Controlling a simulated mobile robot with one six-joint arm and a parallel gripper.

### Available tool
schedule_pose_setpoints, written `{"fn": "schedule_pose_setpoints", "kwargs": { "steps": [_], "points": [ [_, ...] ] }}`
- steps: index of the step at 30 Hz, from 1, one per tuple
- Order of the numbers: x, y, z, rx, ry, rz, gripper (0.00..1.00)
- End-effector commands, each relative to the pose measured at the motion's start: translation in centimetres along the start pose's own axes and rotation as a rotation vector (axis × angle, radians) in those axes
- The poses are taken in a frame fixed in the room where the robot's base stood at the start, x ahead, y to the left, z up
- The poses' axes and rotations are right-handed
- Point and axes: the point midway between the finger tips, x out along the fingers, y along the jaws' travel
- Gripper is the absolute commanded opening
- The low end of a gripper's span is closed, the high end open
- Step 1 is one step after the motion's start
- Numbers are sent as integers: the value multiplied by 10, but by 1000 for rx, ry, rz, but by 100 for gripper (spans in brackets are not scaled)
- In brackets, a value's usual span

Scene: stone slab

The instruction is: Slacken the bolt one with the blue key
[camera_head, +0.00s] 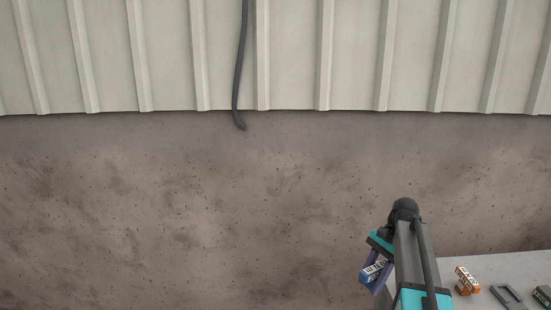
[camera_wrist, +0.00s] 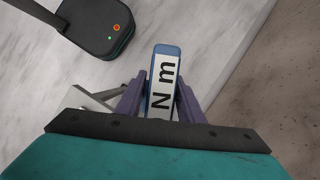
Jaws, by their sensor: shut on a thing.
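The blue key (camera_wrist: 162,62), a blue block with a white label reading "N m", is between the two purple fingers of my gripper (camera_wrist: 158,98) in the wrist view. My gripper is shut on it. In the head view the blue key (camera_head: 371,271) shows its blue and white side at my gripper (camera_head: 377,276), left of the slab. I cannot make out bolt one in either view.
A pale stone slab (camera_head: 447,266) is at the lower right, holding an orange block (camera_head: 467,280), a grey frame-like piece (camera_head: 506,297) and a dark green block (camera_head: 542,294).

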Motion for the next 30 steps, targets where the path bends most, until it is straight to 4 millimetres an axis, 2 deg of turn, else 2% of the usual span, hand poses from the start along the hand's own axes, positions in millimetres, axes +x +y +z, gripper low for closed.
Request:
{"fn": "schedule_pose_setpoints", "kwargs": {
  "steps": [1,9,18,30],
  "points": [
    [2,-8,13,-22,0,8,0],
    [14,-38,69,-117,1,47,0],
    [25,-59,117,-195,1,81,0],
    [64,-58,99,-192,1,79,0]
  ]
}}
